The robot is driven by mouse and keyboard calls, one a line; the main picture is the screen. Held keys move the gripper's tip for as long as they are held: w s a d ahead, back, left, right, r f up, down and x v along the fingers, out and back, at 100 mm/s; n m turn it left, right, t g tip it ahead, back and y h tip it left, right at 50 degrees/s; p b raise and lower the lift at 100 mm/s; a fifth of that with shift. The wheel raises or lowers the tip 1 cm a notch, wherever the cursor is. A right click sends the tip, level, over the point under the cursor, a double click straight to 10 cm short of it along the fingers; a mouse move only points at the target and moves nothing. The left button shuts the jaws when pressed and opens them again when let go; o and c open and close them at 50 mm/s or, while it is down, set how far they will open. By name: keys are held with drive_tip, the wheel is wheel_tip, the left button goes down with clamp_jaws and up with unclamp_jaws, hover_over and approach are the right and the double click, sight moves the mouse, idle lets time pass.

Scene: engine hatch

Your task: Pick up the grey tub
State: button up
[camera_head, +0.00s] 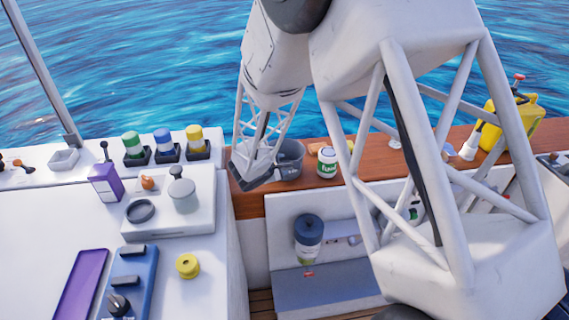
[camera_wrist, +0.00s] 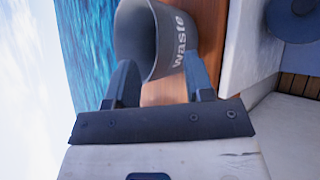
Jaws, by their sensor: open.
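The grey tub (camera_head: 291,158) stands on the brown wooden ledge by the water in the head view, partly hidden by my gripper. In the wrist view the tub (camera_wrist: 178,45) lies straight ahead, with "waste" on its outer wall and its dark mouth towards the left. My gripper (camera_head: 262,176) is at the tub's near left side. In the wrist view my gripper (camera_wrist: 160,64) is open, one finger near the tub's rim and mouth, the other by the lettered wall. I cannot tell whether either finger touches the tub.
A white and green jar (camera_head: 327,162) stands close to the tub's right. A yellow can (camera_head: 510,120) is further right on the ledge. A dark-lidded container (camera_head: 308,238) is below the ledge. Green, blue and yellow-topped jars (camera_head: 163,143) stand in holders to the left.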

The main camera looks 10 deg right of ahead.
drive_tip(key=shift+w+f, duration=0.1)
idle(0.3)
drive_tip(key=shift+x, duration=1.2)
drive_tip(key=shift+d, duration=0.1)
drive_tip(key=shift+x, duration=2.55)
drive_tip(key=shift+f, duration=0.1)
clamp_jaws()
